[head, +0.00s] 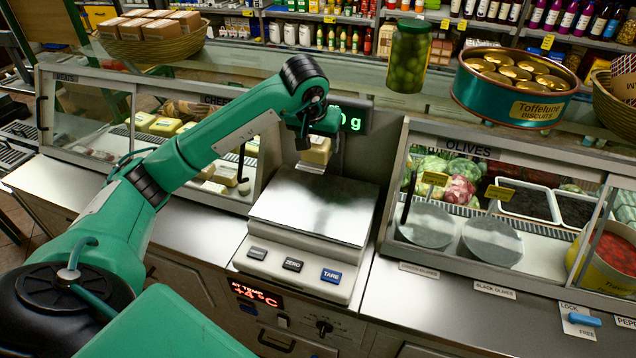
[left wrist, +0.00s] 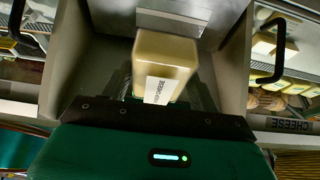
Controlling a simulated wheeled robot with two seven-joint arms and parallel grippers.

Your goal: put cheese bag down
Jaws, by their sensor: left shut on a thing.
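The cheese bag (head: 317,151) is a small yellow block with a white label. It hangs from my left gripper (head: 312,140) above the back edge of the weighing scale's steel plate (head: 312,208). The left wrist view shows the cheese bag (left wrist: 165,62) between the fingers, label towards the camera. My left gripper (left wrist: 160,100) is shut on it. Whether the bag touches the plate is hard to tell. My right gripper is not in view.
The scale has ZERO and TARE buttons (head: 331,276) in front. A cheese case (head: 225,150) stands at left and an olive case (head: 500,200) at right. An olive jar (head: 408,58) and biscuit tin (head: 515,88) stand on the glass top. The front steel counter (head: 430,310) is mostly clear.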

